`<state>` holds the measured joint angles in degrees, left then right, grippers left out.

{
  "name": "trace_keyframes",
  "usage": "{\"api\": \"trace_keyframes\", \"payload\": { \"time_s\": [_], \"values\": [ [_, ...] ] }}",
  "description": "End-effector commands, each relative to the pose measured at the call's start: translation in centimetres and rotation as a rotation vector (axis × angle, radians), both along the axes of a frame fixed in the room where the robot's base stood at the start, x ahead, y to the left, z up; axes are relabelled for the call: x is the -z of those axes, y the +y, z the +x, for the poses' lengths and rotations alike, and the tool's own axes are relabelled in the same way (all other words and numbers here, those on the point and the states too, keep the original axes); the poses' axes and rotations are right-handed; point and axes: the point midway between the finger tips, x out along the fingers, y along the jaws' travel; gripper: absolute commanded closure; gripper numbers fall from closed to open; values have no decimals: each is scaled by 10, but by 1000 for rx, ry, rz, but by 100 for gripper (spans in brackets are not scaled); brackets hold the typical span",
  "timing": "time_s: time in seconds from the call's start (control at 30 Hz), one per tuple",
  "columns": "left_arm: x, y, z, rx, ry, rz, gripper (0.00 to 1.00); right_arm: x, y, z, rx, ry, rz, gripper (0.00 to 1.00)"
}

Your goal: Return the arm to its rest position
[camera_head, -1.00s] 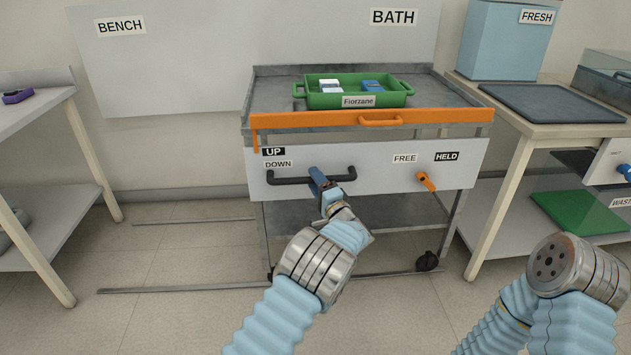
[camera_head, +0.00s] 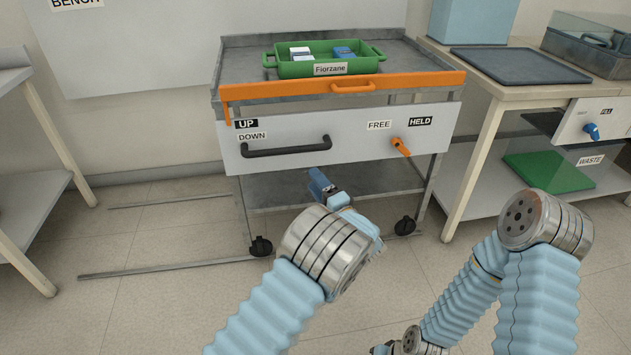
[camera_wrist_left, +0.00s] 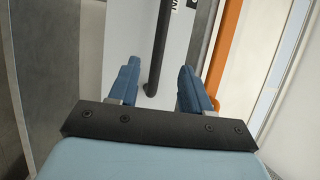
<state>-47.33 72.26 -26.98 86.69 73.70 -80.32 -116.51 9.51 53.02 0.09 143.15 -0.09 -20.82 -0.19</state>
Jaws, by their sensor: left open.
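My left gripper (camera_head: 319,184) is in front of the cart, below the black handle bar (camera_head: 286,148), and apart from it in the head view. In the left wrist view its two blue fingers (camera_wrist_left: 157,88) are spread apart with nothing between them. The handle bar also shows in that view (camera_wrist_left: 158,50), beyond the fingers. My right arm comes in at the lower right of the head view.
The cart's grey top (camera_head: 240,60) carries a green Fiorzane tray (camera_head: 300,69) behind an orange rail (camera_head: 280,89). An orange lever (camera_head: 400,147) sits between the FREE and HELD labels. A bench (camera_head: 482,90) stands right.

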Motion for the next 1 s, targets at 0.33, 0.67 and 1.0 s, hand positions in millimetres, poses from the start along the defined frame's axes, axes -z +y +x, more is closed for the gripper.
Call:
{"api": "trace_keyframes", "payload": {
  "time_s": [0.33,0.67,1.0],
  "values": [
    [36,30,8,62,53,-112,52,-3,1,0,-1,0,1,100],
    [244,114,-111,78,482,-1161,52,-17,5,-2,-9,4,8,100],
    [269,87,-323,-475,827,-1918,52,-25,8,-4,-14,7,12,100]
  ]
}}
